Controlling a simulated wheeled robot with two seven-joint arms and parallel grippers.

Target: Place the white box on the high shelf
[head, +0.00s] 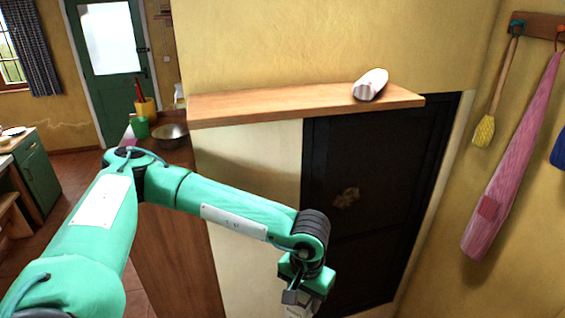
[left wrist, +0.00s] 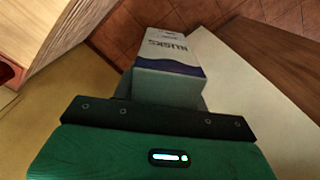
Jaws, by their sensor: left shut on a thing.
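The white box (left wrist: 172,55), with dark lettering and a dark blue band, is held by my left gripper (head: 303,297). In the head view only a bit of the box (head: 299,311) shows below the gripper, at the bottom edge. In the left wrist view it sticks out ahead of the gripper, and the fingertips are mostly hidden. The high shelf (head: 270,104) is a wooden board on the yellow wall, above and behind the gripper in the head view. My right gripper is not in view.
A white rolled item (head: 370,84) lies near the shelf's right end; the shelf's left and middle are bare. A dark panel (head: 375,190) is below the shelf. A metal bowl (head: 169,136) stands at left.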

